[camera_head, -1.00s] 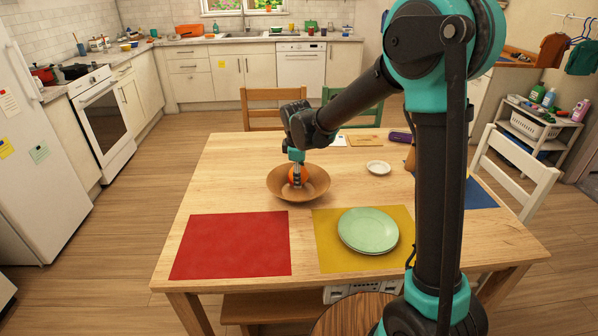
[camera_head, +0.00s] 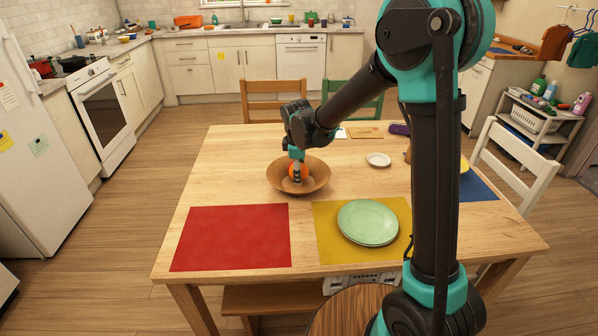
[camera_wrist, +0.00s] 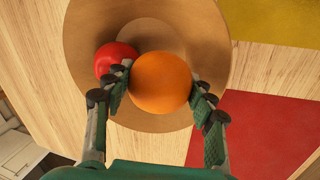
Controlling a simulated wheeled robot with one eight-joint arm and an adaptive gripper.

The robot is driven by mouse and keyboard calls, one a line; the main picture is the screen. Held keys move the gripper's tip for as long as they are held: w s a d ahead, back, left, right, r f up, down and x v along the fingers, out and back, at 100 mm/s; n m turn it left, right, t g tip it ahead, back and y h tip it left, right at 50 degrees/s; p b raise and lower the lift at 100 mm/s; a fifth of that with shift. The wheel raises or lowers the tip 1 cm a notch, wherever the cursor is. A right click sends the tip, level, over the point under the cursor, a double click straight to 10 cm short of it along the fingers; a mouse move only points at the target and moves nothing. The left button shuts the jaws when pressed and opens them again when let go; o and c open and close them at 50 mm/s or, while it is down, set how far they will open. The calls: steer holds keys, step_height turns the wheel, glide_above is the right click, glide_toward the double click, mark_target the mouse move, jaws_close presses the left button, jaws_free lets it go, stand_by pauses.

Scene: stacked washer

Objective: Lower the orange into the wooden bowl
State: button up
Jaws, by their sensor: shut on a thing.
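The orange (camera_wrist: 160,82) is between the two fingers of my gripper (camera_wrist: 158,92), which is shut on it. The wooden bowl (camera_head: 316,183) stands on the table, and in the wrist view the bowl (camera_wrist: 84,40) lies behind the orange. A red round fruit (camera_wrist: 115,61) is in the bowl beside the orange, at its left in the wrist view. I cannot tell whether the orange touches the bowl's bottom.
A red mat (camera_head: 230,238) and a yellow mat (camera_head: 330,245) with green plates (camera_head: 367,222) lie in front of the bowl. A small white dish (camera_head: 378,160) is to its right. My arm hides part of the table's right side.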

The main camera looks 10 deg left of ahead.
stand_by(0.3)
steer(key=o, duration=1.3)
steer(key=v, duration=1.1)
steer(key=shift+s+r, duration=0.1)
steer(key=shift+r, duration=0.15)
steer(key=shift+d+r, duration=0.1)
steer(key=shift+d, duration=0.25)
steer(key=s+d+f+m, duration=0.4)
steer(key=s+d+m, duration=0.2)
steer(key=d, duration=0.3)
steer(key=s+d+f+m+t, duration=0.1)
steer(key=s+d+f+m, duration=0.3)
steer(key=d, duration=0.6)
steer(key=s+d+f+m, duration=0.5)
steer(key=s+d+m, duration=0.3)
steer(key=s+d, duration=0.2)
steer(key=shift+s+f+t, duration=0.1)
steer(key=shift+s+t, duration=0.1)
steer(key=shift+t, duration=0.1)
